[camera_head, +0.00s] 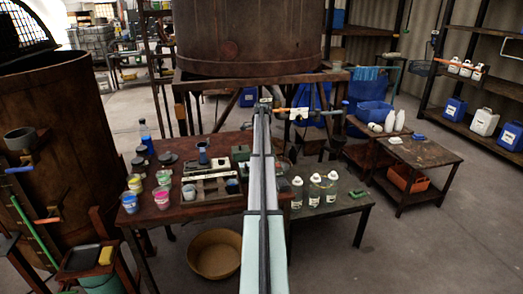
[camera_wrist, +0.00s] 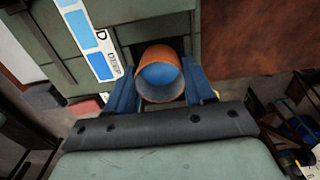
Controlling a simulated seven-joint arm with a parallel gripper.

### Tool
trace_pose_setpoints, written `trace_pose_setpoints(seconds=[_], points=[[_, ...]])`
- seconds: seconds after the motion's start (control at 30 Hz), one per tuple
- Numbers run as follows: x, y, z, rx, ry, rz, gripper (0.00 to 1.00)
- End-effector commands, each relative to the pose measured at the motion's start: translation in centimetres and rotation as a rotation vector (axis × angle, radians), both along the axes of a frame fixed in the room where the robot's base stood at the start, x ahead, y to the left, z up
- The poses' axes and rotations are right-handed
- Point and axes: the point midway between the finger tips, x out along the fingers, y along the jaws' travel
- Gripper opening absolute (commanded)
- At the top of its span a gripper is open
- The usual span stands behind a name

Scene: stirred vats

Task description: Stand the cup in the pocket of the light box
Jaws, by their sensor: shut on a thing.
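In the wrist view, the cup (camera_wrist: 146,57) has an orange-brown outside and a blue inside, and I look into its open mouth. My gripper (camera_wrist: 160,88) is shut on it, with a blue finger on each side. Beyond the cup lies the grey-green light box (camera_wrist: 150,15), with a dark square opening partly hidden behind the cup. I cannot tell whether the cup's base is inside that opening or above it. In the head view, my arm hides the cup and the fingers; part of a green box (camera_head: 240,153) shows left of the arm.
A strip with blue swatches (camera_wrist: 90,40) lies on the box. In the head view, the brown table (camera_head: 215,202) holds a tray (camera_head: 207,190) and several small paint pots, including a pink one (camera_head: 162,197). Clear bottles (camera_head: 314,188) stand on a lower bench right of my arm.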

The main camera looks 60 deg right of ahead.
Motion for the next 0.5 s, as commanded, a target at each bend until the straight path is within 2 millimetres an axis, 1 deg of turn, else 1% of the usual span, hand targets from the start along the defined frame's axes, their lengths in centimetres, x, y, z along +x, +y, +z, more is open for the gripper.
trace_pose_setpoints(seconds=[0.07,0.27,0.43,0.47,0.5], points=[[-0.01,0.01,-0.41,0.000,0.000,0.000,0.22],[0.01,-0.01,-0.35,0.000,0.000,0.000,0.22],[0.00,0.00,-0.67,0.000,0.000,0.000,0.22],[0.00,0.00,-0.66,0.000,0.000,0.000,0.55],[0.00,0.00,-0.64,0.000,0.000,0.000,0.59]])
